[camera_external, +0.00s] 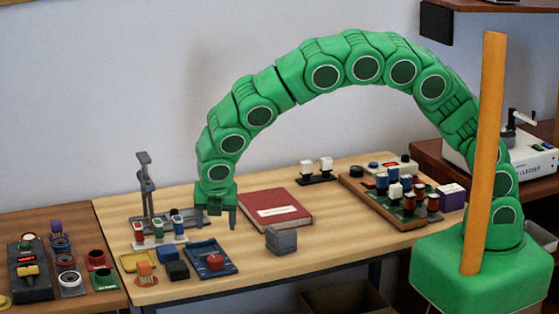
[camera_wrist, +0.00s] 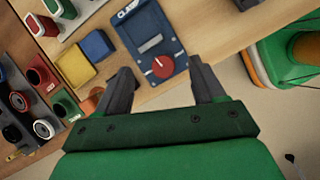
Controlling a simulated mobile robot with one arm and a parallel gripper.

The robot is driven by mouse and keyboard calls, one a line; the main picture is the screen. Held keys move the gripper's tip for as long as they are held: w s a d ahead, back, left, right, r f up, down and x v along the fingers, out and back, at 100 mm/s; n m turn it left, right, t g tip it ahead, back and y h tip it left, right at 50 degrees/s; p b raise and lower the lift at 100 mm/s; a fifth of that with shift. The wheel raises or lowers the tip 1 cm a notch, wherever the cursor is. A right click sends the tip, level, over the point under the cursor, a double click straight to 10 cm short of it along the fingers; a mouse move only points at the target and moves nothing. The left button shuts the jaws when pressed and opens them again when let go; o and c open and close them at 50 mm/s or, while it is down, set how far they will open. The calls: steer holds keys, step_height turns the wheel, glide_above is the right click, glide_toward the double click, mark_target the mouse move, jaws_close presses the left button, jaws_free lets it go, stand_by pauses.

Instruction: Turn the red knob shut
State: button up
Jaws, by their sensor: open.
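The red knob (camera_external: 215,262) is a round dial on a blue box (camera_external: 203,249) near the front of the wooden table. In the wrist view the knob (camera_wrist: 164,67) has a white pointer line and sits on the blue box (camera_wrist: 148,30). My gripper (camera_external: 217,218) is open above the table, behind the knob. In the wrist view my gripper (camera_wrist: 161,82) has its two fingers apart, with the knob appearing between and just beyond their tips. I see no contact; the remaining height cannot be told exactly.
A red book (camera_external: 273,210) lies right of my gripper, with a grey block (camera_external: 281,240) in front.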

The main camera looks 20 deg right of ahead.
steer(key=w+d+r+m, duration=0.8)
steer(key=w+d+r, duration=0.6)
steer(key=w, duration=0.1)
steer(key=shift+w+r+m+y, duration=0.2)
steer(key=shift+w+m+y, duration=0.05)
steer(key=shift+m+y, duration=0.15)
steer(key=shift+c, duration=0.2)
